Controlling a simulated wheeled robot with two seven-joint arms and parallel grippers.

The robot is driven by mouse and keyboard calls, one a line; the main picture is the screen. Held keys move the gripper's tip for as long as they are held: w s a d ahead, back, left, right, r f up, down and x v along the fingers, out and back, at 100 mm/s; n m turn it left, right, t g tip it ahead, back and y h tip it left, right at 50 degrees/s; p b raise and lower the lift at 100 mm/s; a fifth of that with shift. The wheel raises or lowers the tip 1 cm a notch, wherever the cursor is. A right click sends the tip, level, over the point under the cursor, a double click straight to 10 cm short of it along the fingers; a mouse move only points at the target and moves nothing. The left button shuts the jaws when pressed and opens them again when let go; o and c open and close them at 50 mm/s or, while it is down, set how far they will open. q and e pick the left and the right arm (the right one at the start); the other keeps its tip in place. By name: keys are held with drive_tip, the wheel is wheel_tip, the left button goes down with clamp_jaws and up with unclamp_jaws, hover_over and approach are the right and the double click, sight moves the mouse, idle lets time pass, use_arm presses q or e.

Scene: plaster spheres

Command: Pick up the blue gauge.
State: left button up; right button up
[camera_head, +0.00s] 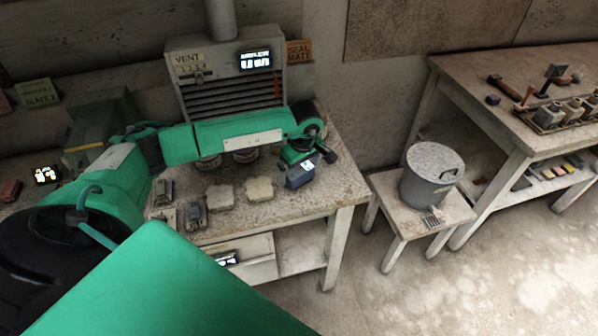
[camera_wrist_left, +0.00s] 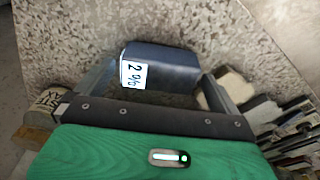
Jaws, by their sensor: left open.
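The blue gauge (camera_head: 300,174) is a small dark blue block with a white label. It sits near the right end of the speckled bench top (camera_head: 335,160), to the right of two pale slabs. In the left wrist view the gauge (camera_wrist_left: 170,68) shows its "2 %" label on its left part. My left gripper (camera_wrist_left: 158,75) is open, with one finger on each side of the gauge in that view. In the head view the left gripper (camera_head: 308,160) is at the gauge and partly covers it. Whether a finger touches it I cannot tell. My right gripper is not in view.
A grey vent unit (camera_head: 228,85) stands at the back of the bench. Pale slabs (camera_head: 260,188) and small metal blocks (camera_head: 193,214) lie left of the gauge. A lidded grey bucket (camera_head: 430,175) stands on a low stool to the right.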

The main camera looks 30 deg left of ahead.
sight(299, 170)
use_arm(q)
drive_tip(key=shift+a+f, duration=0.1)
drive_tip(key=shift+f, duration=1.15)
drive_tip(key=shift+w, duration=0.1)
drive_tip(key=c, duration=1.1)
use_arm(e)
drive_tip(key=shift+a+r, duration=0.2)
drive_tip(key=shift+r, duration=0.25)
use_arm(q)
drive_tip(key=shift+r, duration=0.1)
wheel_tip(299, 170, up, 20)
drive_tip(key=b, duration=0.4)
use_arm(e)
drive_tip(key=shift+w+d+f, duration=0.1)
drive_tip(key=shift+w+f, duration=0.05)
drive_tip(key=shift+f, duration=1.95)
